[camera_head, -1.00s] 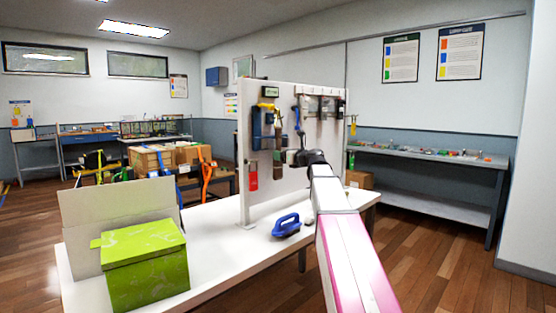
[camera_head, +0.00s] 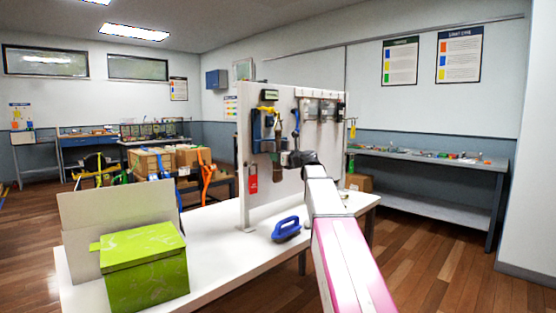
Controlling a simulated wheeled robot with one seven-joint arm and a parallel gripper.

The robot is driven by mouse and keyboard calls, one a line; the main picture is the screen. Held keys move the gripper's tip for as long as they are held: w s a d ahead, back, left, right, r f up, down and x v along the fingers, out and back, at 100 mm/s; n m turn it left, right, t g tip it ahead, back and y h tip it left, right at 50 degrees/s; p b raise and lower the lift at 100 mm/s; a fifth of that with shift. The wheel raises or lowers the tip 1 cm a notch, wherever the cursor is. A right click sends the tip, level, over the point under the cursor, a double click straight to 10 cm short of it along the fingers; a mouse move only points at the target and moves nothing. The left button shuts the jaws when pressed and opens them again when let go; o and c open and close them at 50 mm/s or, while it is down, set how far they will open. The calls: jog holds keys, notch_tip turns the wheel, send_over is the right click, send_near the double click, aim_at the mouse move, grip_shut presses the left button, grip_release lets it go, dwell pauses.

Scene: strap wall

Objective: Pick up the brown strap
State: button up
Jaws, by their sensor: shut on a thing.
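A white upright panel (camera_head: 247,205) stands on the white table, with several straps and tools hung on it. The brown strap (camera_head: 277,173) is a narrow dark-brown piece at the panel's front, left of the middle. My gripper (camera_head: 284,158) is at the strap, shut on it; the fingers are small and dark here, and the wrist hides part of the view. My arm reaches up to it from the lower right. I cannot tell whether the strap's upper end is still on its hook.
A green box (camera_head: 145,268) stands at the left front before a pale board (camera_head: 115,215). A blue strap (camera_head: 296,122) and a red tag (camera_head: 253,178) hang close to my gripper.

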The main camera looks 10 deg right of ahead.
aim_at(279, 148)
jog(key=shift+r, duration=0.6)
notch_tip(279, 148, up, 2)
jog(key=shift+r, duration=0.1)
jog(key=shift+s+d, duration=0.3)
jog(key=shift+s, duration=0.25)
jog(key=shift+c, duration=0.5)
jog(key=v, duration=3)
jog(key=shift+s+d, duration=0.25)
jog(key=shift+d, duration=0.1)
